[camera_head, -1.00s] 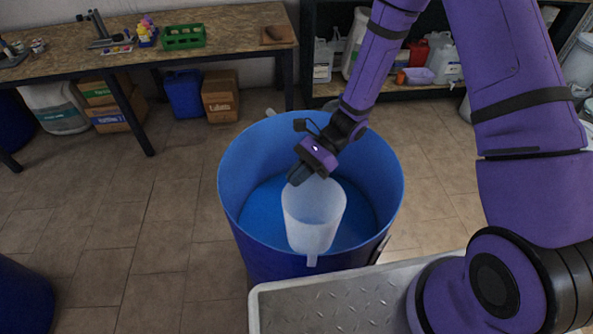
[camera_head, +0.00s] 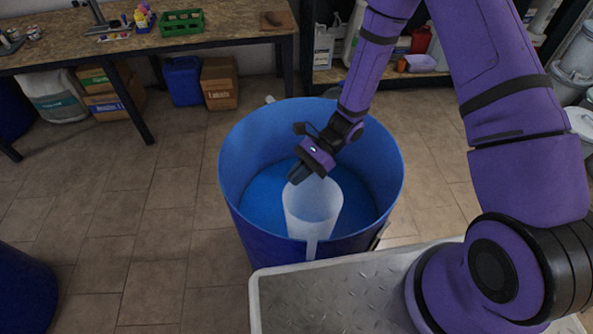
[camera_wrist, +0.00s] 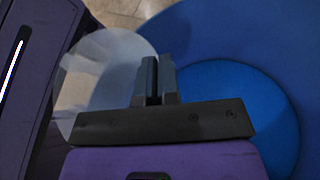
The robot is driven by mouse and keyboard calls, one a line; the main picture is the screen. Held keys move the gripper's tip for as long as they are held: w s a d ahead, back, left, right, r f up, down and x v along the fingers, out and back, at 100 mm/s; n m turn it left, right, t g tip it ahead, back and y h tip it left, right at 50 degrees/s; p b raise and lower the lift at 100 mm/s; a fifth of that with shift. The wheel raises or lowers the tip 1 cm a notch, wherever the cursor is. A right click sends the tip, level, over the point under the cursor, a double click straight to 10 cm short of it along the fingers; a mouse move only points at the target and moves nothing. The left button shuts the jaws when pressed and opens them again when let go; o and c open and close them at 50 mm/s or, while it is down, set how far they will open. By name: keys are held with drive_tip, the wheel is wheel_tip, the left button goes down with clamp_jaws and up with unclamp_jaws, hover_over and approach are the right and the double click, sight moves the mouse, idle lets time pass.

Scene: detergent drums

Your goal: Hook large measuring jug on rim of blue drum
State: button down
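The large measuring jug (camera_head: 313,209) is translucent white, upright and open at the top. It is inside the near side of the big blue drum (camera_head: 262,250). Its narrow handle strip (camera_head: 311,249) shows in front of the drum's near rim; whether it touches the rim I cannot tell. My gripper (camera_head: 295,179) is at the jug's upper far-left edge. In the wrist view the fingers (camera_wrist: 156,80) are close together on the jug's wall (camera_wrist: 92,78). The jug's lower part is hidden behind the drum's near wall in the head view.
A metal tread-plate surface (camera_head: 330,295) lies in front of the drum, close to its near side. A workbench (camera_head: 215,42) with a green crate (camera_head: 183,22) stands at the back left. Another dark blue drum (camera_head: 22,290) is at the lower left. The tiled floor left of the drum is clear.

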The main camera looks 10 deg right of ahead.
drive_tip(key=shift+f, duration=1.6)
drive_tip(key=c, duration=1.3)
unclamp_jaws()
drive_tip(key=shift+o, duration=0.2)
drive_tip(key=v, duration=1)
drive_tip(key=shift+d, duration=0.35)
drive_tip(key=shift+w+r, duration=0.1)
drive_tip(key=shift+r, duration=0.05)
